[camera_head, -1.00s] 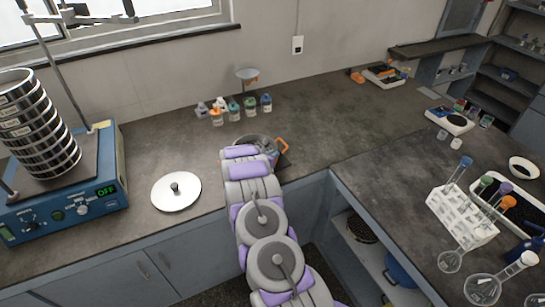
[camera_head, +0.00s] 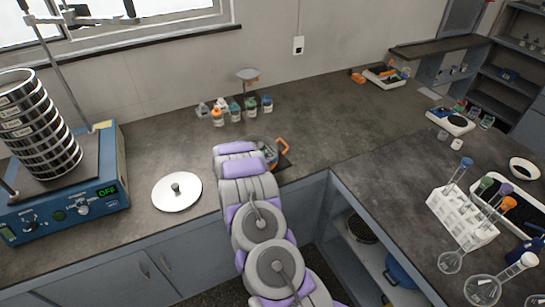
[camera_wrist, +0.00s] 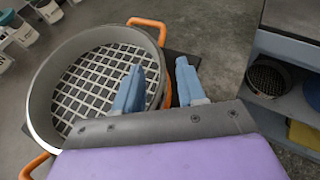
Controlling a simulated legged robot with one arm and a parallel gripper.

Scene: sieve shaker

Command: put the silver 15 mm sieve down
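The silver sieve (camera_wrist: 45,95) has a round metal wall, a wide grid mesh and orange handles. It rests on a dark flat plate (camera_head: 285,161) on the counter. In the head view the sieve (camera_head: 268,146) is partly hidden behind my arm. My gripper (camera_wrist: 160,72) is open at the sieve's near right rim. One blue finger is over the inside of the ring and the other is outside it, with a visible gap between them. No size label is readable.
A blue shaker (camera_head: 66,203) with a sieve stack (camera_head: 38,130) stands at the left. A round lid (camera_head: 176,192) lies between it and my arm. Small bottles (camera_head: 235,112) stand behind the sieve. A tube rack (camera_head: 462,215) and flasks are at the right. The back counter is mostly clear.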

